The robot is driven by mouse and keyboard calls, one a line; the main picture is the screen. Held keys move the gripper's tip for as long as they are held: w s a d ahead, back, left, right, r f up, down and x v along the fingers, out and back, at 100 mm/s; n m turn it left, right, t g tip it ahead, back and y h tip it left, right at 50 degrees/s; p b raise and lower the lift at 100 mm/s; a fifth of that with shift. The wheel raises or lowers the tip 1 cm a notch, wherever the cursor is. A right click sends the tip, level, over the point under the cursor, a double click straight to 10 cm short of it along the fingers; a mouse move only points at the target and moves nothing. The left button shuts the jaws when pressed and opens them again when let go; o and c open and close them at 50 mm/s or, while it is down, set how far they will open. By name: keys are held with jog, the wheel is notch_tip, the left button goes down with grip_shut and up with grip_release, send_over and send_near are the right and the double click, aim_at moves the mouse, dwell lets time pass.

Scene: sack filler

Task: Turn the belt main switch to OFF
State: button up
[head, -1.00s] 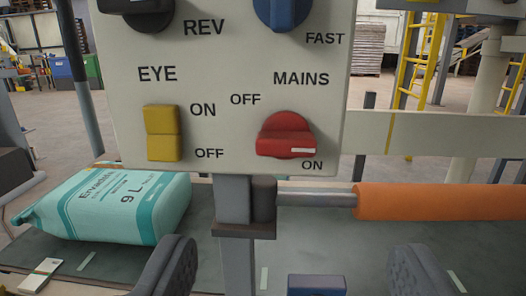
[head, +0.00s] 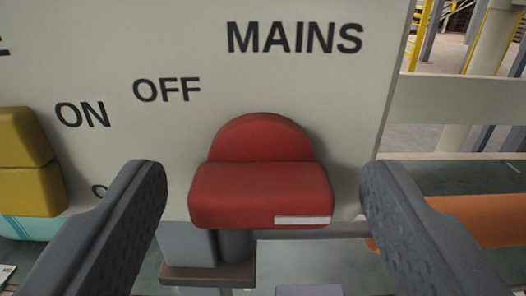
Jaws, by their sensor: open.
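The red MAINS switch (head: 262,178) is a rotary knob with a raised grip bar on the panel (head: 330,90). Its bar lies about level, with a white mark at its lower right end. The OFF label is at its upper left. The ON label, seen at the lower right one second ago, is out of sight now. My gripper (head: 264,185) is open, one finger to the left of the knob and one to the right. Gaps show between the knob and both fingers in the picture. I cannot tell how far the fingertips are from the panel.
A yellow EYE switch (head: 28,165) sits on the panel at the left, beside another ON label. A post (head: 205,250) stands below the panel. An orange roller (head: 485,220) and a pale rail (head: 460,100) lie to the right.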

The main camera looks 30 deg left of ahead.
jog(key=shift+w+a, duration=0.15)
jog(key=shift+w, duration=0.15)
jog(key=c, duration=1)
